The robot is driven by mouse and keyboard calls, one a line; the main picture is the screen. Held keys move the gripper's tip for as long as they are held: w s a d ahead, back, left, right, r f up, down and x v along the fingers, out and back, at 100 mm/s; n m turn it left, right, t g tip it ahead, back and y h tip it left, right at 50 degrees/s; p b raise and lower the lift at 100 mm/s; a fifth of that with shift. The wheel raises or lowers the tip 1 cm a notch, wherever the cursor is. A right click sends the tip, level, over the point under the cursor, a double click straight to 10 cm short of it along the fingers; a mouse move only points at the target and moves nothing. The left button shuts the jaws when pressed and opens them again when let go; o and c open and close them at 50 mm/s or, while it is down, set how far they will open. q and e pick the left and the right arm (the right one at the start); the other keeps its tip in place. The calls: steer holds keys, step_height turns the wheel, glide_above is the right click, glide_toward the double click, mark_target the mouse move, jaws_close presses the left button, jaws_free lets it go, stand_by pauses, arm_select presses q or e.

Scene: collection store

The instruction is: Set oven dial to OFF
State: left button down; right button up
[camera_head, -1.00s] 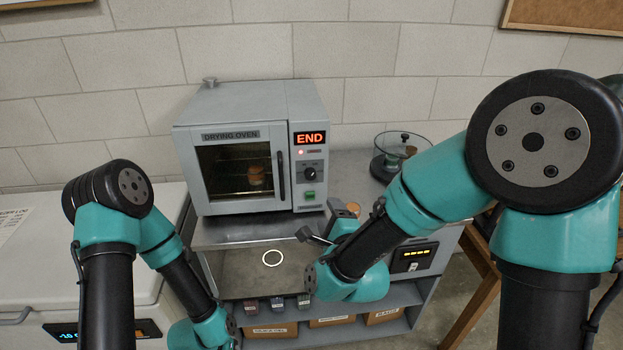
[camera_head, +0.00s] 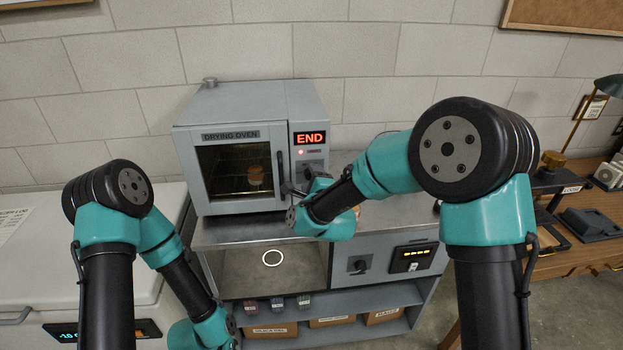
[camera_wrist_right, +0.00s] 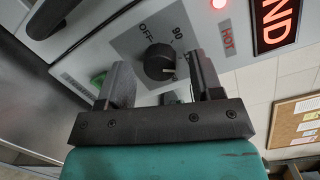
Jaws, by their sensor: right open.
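The drying oven (camera_head: 227,112) stands on the bench with its door shut and a red END display (camera_head: 310,138). In the right wrist view, its black round dial (camera_wrist_right: 159,60) sits on a grey plate marked OFF and 90. A small pale mark shows at the dial's lower right edge, away from the OFF print. My right gripper (camera_wrist_right: 158,75) is open, with one finger on each side of the dial; contact cannot be told. In the head view, my right gripper (camera_head: 296,190) is in front of the control panel and hides most of the dial. My left gripper is out of view.
A green switch (camera_wrist_right: 98,80) is beside the left finger in the wrist view. The oven door handle (camera_head: 280,174) is left of the panel. A white chest freezer (camera_head: 150,205) stands at left.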

steer(key=shift+w, duration=0.3)
steer(key=shift+c, duration=0.4)
steer(key=c, duration=0.8)
steer(key=shift+c, duration=0.2)
